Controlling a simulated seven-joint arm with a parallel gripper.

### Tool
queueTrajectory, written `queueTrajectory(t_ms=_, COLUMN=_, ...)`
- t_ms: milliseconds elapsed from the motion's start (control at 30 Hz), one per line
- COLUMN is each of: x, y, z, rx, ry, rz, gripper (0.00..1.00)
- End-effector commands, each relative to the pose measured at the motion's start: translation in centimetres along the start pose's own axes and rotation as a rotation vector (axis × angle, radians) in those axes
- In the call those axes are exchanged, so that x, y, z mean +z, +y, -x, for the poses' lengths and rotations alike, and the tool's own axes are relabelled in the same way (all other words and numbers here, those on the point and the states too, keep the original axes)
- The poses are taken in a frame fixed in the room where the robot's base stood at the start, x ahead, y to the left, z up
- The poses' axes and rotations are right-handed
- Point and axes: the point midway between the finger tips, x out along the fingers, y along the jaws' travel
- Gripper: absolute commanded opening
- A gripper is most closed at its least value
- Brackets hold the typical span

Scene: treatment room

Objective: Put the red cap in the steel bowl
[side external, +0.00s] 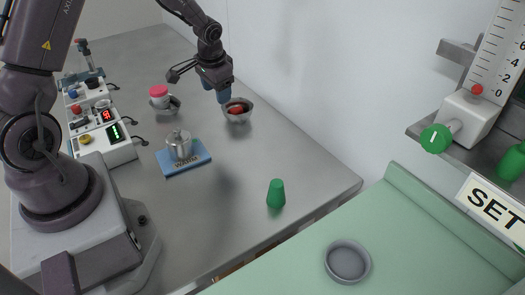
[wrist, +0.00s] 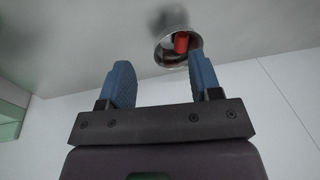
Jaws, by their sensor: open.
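The red cap (side external: 236,110) lies inside the steel bowl (side external: 245,117), which stands on the steel table near the white wall. In the wrist view the red cap (wrist: 181,42) also shows inside the bowl's rim (wrist: 159,51). My gripper (side external: 222,96) is open just above and to the left of the bowl in the side view. In the wrist view my gripper's two blue fingers (wrist: 160,80) are spread apart with nothing between them. The cap is apart from the fingers.
A steel pot (side external: 179,145) stands on a blue warmer pad (side external: 197,163). A pink-lidded jar (side external: 159,97) is behind it. A green cone-shaped cap (side external: 276,194) stands near the table's front edge. Control boxes (side external: 105,121) line the left. A grey dish (side external: 348,262) lies on the green surface.

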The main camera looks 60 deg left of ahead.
Motion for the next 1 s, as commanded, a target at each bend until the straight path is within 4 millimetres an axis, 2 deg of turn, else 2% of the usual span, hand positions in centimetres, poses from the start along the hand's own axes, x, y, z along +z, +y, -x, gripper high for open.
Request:
queueTrajectory(t_ms=33, x=0.6, y=0.7, z=2.2, rx=0.000, ry=-0.004, rz=0.007, gripper=0.58)
queueTrajectory(t_ms=200, x=3.9, y=3.6, z=9.2, rx=0.015, ry=-0.020, rz=0.036, gripper=0.58)
queueTrajectory(t_ms=300, x=6.1, y=5.5, z=12.9, rx=0.032, ry=-0.009, rz=0.046, gripper=0.58)
queueTrajectory(t_ms=500, x=11.1, y=9.0, z=18.9, rx=0.085, ry=0.051, rz=0.046, gripper=0.58)
queueTrajectory(t_ms=733, x=16.0, y=12.1, z=23.5, rx=0.161, ry=0.192, rz=0.006, gripper=0.58)
queueTrajectory(t_ms=867, x=17.1, y=12.9, z=25.2, rx=0.187, ry=0.288, rz=-0.026, gripper=0.58)
queueTrajectory(t_ms=1000, x=17.4, y=13.2, z=26.6, rx=0.198, ry=0.357, rz=-0.051, gripper=0.58)
